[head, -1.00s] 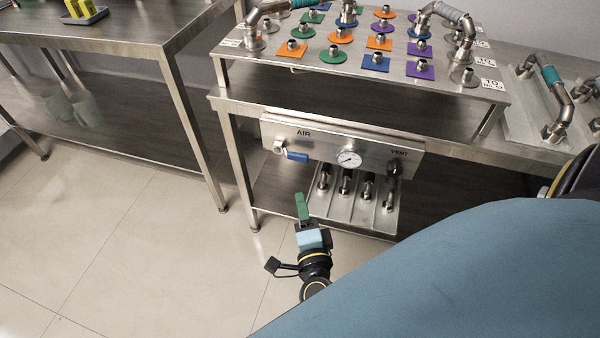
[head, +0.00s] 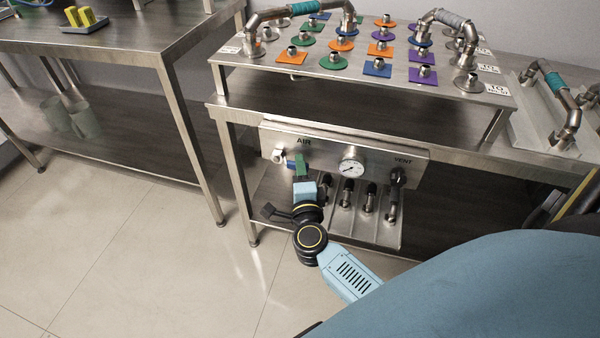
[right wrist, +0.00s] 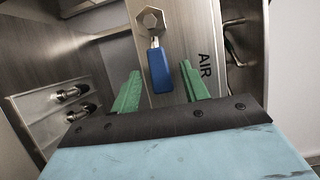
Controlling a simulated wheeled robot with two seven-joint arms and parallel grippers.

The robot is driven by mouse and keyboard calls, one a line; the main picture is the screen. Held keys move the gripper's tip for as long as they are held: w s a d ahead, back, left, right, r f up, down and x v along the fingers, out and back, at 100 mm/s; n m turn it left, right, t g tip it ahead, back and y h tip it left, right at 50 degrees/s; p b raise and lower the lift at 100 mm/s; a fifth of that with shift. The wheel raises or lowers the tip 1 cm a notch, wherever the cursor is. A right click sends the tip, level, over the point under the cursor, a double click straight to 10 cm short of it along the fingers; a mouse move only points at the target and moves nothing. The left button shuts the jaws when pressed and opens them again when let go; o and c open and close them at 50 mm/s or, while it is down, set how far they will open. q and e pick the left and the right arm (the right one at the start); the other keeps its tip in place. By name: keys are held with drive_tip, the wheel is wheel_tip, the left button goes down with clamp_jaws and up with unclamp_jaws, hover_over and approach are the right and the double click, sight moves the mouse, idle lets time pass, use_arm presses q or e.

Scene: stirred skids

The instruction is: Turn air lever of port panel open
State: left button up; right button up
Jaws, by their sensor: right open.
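The port panel (head: 325,145) is a metal plate under the bench top, with AIR at its left and VENT at its right. The air lever has a blue handle (right wrist: 159,70) on a metal hex hub. In the head view it points right from the hub, and my fingers partly cover it (head: 289,163). My right gripper (head: 299,165) is open at the panel. In the right wrist view its green fingers (right wrist: 160,82) stand on either side of the blue handle; whether they touch it I cannot tell. My left gripper is out of view.
A round gauge (head: 351,168) sits mid-panel, with the dark vent valve (head: 398,176) to its right. A rack of several fittings (head: 365,228) is below. The bench top (head: 450,148) overhangs the panel. Floor (head: 120,250) at the left is clear.

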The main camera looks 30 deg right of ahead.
drive_tip(key=shift+w+d, duration=0.15)
drive_tip(key=shift+w, duration=0.05)
clamp_jaws()
idle(0.4)
